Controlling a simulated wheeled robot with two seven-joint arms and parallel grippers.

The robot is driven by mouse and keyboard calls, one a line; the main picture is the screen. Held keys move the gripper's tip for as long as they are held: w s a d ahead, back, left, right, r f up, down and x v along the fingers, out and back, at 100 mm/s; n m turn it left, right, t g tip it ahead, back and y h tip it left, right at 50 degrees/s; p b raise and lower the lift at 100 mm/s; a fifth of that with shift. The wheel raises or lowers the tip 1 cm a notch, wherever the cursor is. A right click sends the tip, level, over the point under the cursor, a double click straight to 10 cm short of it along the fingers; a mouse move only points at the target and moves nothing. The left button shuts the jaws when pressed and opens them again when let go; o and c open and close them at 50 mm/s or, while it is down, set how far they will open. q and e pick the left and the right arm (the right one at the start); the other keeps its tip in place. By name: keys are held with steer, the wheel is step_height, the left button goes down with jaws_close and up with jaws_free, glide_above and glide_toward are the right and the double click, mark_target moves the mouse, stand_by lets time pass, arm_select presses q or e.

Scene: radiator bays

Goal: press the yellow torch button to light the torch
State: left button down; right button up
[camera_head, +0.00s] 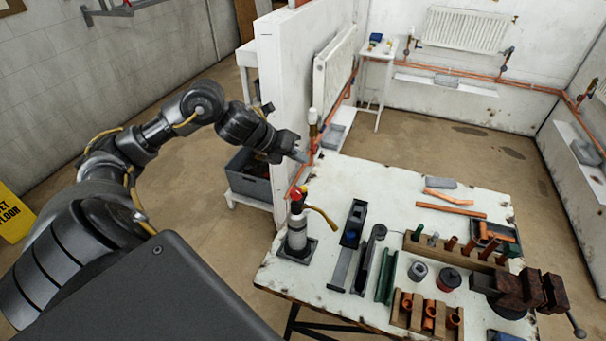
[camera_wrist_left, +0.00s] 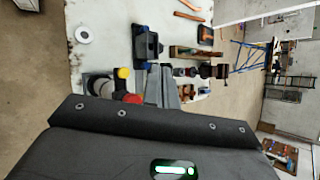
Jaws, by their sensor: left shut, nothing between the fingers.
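The torch stands upright in a dark square base at the left of the workbench. It has a pale cylinder (camera_head: 297,234), a red part near its top and a brass nozzle (camera_head: 322,215) pointing right. The yellow button (camera_head: 304,189) is small at its head; it shows clearly in the left wrist view (camera_wrist_left: 123,72), beside the red part (camera_wrist_left: 132,98). My left gripper (camera_head: 300,157) is shut and empty, above and behind the torch head, apart from it in the head view. My right gripper is not in view.
A white partition (camera_head: 283,90) with a radiator and copper pipes stands close behind my left gripper. The workbench (camera_head: 365,178) holds tools, copper fittings and a rusty vise (camera_head: 525,288) at the right. A grey crate (camera_head: 250,178) is left of the partition.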

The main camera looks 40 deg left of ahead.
arm_select(q)
steer(key=b, duration=0.5)
glide_above(303, 190)
steer(key=a, duration=0.1)
steer(key=f, duration=0.7)
steer(key=shift+s, duration=0.2)
steer(key=shift+f+b, duration=0.5)
steer(key=shift+b, duration=0.05)
stand_by(0.4)
steer(key=shift+f+b, duration=0.35)
steer(key=shift+b, duration=0.05)
